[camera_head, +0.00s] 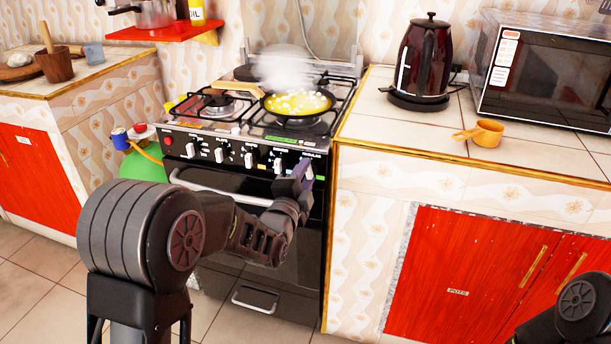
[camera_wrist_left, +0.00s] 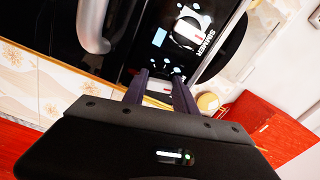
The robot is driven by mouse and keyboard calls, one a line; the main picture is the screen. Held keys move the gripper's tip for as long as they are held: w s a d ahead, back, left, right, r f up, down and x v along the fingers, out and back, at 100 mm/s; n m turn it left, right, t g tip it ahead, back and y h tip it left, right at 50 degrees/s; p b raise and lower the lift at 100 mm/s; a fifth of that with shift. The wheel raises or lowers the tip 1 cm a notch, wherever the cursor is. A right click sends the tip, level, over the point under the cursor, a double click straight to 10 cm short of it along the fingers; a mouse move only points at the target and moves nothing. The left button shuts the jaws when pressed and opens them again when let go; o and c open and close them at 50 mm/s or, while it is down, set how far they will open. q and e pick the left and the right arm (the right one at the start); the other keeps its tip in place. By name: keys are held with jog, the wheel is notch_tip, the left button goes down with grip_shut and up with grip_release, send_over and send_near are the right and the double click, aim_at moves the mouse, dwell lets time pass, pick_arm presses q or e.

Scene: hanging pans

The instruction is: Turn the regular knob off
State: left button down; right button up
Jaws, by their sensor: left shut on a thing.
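The black stove (camera_head: 262,143) has a front panel with a row of white knobs. In the left wrist view, the two fingers (camera_wrist_left: 160,90) stand on either side of a white knob part (camera_wrist_left: 160,86). Another knob (camera_wrist_left: 188,32) with the label "SIMMER" is beside it, clear of the fingers. Most of the held knob is hidden by the fingers. My right gripper is out of view.
A steaming frying pan (camera_head: 298,104) with yellow food sits on the front right burner. The oven handle (camera_head: 222,190) juts out below the knobs.

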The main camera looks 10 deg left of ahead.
pick_arm(q)
jog(key=shift+m, duration=1.3)
jog(key=c, duration=1)
grip_release()
jog(key=shift+s, duration=0.1)
jog(key=s+p, duration=0.1)
jog(key=s, duration=0.6)
jog(key=shift+s+a, duration=0.25)
jog(key=shift+s, duration=0.05)
